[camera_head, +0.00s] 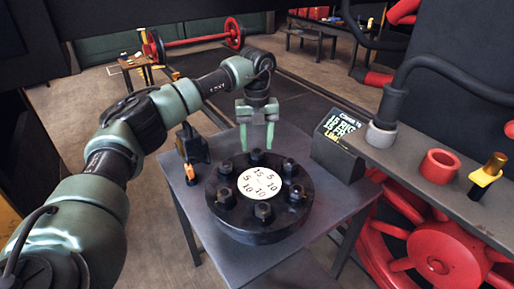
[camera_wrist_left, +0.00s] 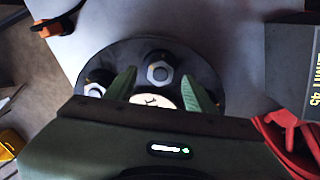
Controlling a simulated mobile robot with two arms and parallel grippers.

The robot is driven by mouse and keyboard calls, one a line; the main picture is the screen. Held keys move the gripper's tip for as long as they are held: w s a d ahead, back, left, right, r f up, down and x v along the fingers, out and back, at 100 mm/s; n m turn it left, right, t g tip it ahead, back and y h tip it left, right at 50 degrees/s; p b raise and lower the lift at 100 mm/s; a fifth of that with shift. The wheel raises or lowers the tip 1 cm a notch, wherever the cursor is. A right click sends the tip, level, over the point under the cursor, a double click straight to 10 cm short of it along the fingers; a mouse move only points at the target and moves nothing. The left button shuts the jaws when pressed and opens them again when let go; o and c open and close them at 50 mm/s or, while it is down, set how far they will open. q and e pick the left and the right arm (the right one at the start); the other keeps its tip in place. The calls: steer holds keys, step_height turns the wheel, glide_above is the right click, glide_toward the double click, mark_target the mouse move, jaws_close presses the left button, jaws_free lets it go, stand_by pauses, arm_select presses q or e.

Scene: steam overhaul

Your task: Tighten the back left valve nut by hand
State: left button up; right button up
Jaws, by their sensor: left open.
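A black round valve cover (camera_head: 262,228) with several hex nuts around its rim and a white numbered disc (camera_head: 260,182) lies on a grey table. The left nut at the back (camera_head: 225,167) is to the left of my gripper. My left gripper (camera_head: 257,147) is open and points down above the rearmost nut (camera_head: 256,157). In the left wrist view its two green fingers (camera_wrist_left: 160,76) stand apart, with a nut (camera_wrist_left: 158,73) showing between their tips. I cannot tell the height gap. Another nut (camera_wrist_left: 95,89) is partly hidden by the left finger. My right gripper is not in view.
A black tool with an orange part (camera_head: 191,160) stands at the table's left edge. A dark box with printed lettering (camera_head: 340,138) stands on the right. A shelf (camera_head: 420,178) with a red ring (camera_head: 440,164) and red wheels (camera_head: 440,255) bound the right side.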

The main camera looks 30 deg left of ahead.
mark_target(257, 154)
arm_select(q)
steer(key=shift+f, duration=1.3)
jaws_close()
steer(key=shift+m, duration=0.3)
